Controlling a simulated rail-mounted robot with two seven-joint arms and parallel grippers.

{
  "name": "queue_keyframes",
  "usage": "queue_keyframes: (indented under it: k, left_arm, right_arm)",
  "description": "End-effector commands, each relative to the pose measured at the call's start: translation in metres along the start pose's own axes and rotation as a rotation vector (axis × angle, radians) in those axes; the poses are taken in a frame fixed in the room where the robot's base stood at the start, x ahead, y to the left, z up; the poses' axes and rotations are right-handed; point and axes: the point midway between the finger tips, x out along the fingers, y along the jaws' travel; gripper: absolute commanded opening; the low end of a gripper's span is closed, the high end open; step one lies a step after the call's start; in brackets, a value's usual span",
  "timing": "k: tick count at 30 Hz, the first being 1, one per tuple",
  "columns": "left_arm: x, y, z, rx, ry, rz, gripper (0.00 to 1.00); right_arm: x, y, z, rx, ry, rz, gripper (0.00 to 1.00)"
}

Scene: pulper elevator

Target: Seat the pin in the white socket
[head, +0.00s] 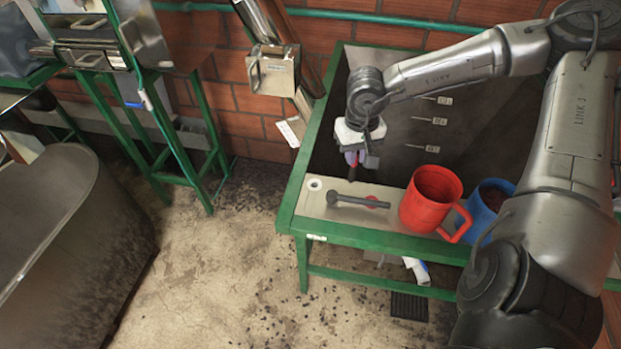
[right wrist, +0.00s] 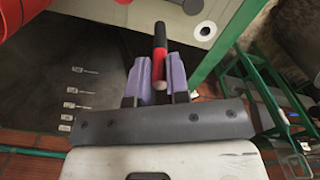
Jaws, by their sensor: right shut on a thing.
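My right gripper (head: 358,160) has purple fingers and is shut on the pin (right wrist: 160,40), which is dark with a red band and a rounded pinkish-red end. In the head view the pin (head: 353,172) hangs below the fingers, near the back edge of the steel ledge. The white socket (head: 314,184), a white ring with a dark hole, is at the ledge's left end, left of the pin and apart from it. The socket also shows in the right wrist view (right wrist: 204,30), to the right of the pin. My left gripper is not in view.
A dark mallet-like tool (head: 350,201) lies on the ledge (head: 322,211), right of the socket. A red mug (head: 428,198) and a blue mug (head: 487,204) stand further right. The green-framed tank (head: 415,150) lies behind the ledge. A metal chute (head: 275,69) rises at the left.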

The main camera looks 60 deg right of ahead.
Motion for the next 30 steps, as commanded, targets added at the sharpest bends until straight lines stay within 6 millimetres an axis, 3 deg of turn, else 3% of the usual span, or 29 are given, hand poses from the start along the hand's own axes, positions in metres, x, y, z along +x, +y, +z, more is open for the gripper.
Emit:
queue_keyframes:
  k: [8, 22, 30]
  left_arm:
    - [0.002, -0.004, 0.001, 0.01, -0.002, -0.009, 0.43]
    - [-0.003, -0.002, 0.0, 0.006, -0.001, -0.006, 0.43]
    - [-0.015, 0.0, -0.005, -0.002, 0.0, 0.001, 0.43]
  right_arm:
    - [0.019, -0.023, -0.017, 0.003, -0.005, 0.0, 0.0]
    - [0.031, -0.043, -0.03, 0.001, -0.004, -0.008, 0.0]
    - [0.042, -0.061, -0.044, 0.003, -0.002, -0.008, 0.0]
